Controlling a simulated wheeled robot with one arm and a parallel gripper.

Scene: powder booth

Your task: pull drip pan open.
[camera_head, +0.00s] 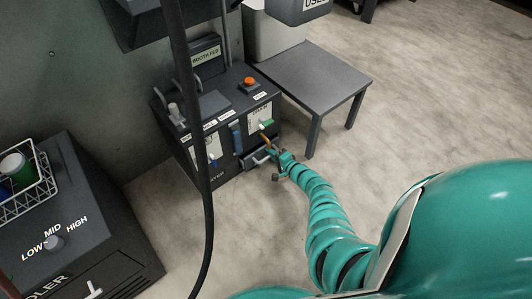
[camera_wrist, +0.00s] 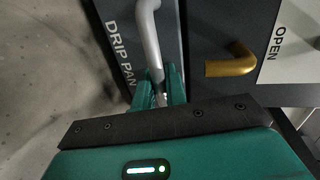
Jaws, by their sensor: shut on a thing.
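The drip pan (camera_head: 252,161) is a dark drawer low on the front of the dark machine, at the centre of the head view. Its front, marked "DRIP PAN" (camera_wrist: 121,55), also shows in the wrist view. Its grey bar handle (camera_wrist: 148,40) runs down the wrist view into my gripper's jaws. My gripper (camera_wrist: 160,90) is shut on this handle, with its teal fingers on either side of the bar. In the head view my gripper (camera_head: 276,160) is at the drawer's front, and the handle is partly hidden there.
A grey table (camera_head: 312,75) stands right of the machine. A black hose (camera_head: 190,110) hangs in front of it. The floor (camera_head: 420,110) to the right is clear.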

